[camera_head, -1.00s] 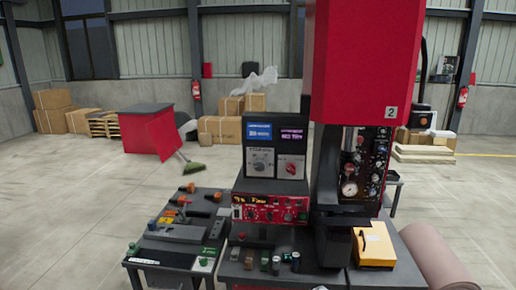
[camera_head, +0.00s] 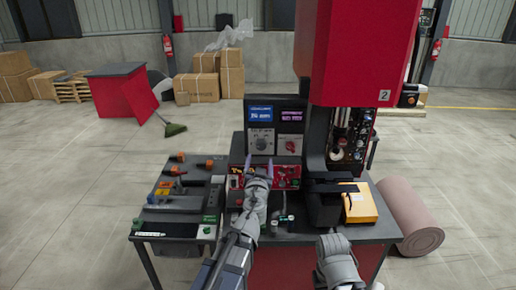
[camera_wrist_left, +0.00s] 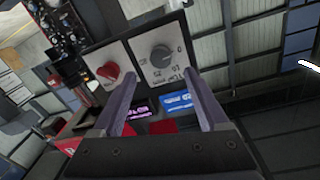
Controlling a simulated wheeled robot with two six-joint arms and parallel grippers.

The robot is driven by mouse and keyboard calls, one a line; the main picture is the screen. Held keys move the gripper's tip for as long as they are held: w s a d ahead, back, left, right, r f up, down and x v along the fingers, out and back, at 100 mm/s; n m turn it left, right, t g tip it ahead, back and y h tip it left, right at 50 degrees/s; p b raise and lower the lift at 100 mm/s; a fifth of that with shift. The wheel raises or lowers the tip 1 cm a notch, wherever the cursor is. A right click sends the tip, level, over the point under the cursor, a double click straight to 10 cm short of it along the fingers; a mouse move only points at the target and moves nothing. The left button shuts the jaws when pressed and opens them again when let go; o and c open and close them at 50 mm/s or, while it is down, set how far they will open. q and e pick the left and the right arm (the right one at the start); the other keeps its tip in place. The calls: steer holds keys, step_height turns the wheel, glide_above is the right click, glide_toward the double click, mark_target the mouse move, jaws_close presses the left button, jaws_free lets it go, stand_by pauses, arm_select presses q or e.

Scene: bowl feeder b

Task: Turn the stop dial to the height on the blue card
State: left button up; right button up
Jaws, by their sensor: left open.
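The grey dial (camera_head: 262,143) sits on a white plate under the blue card (camera_head: 259,113), on a dark panel. The red dial (camera_head: 291,146) is to its right, under the purple card (camera_head: 292,115). In the left wrist view, tilted over, the grey dial (camera_wrist_left: 163,57) has numbers around it and the blue card (camera_wrist_left: 176,100) shows near the right finger; its text is too small to read surely. My left gripper (camera_head: 260,160) is open and empty, its fingers pointing at the panel just below the grey dial. Part of my right arm (camera_head: 338,262) shows at the bottom; its fingertips are not clear.
The red control box (camera_head: 287,183) with buttons is below the dials, partly behind my left gripper. The tall red press (camera_head: 357,50) stands close on the right. A yellow box (camera_head: 360,204) is on the bench. A side table (camera_head: 180,205) with tools stands left.

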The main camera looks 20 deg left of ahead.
mark_target(261, 148)
arm_select(q)
steer(key=x, duration=0.8)
steer(key=shift+s, duration=0.1)
jaws_close()
stand_by(0.5)
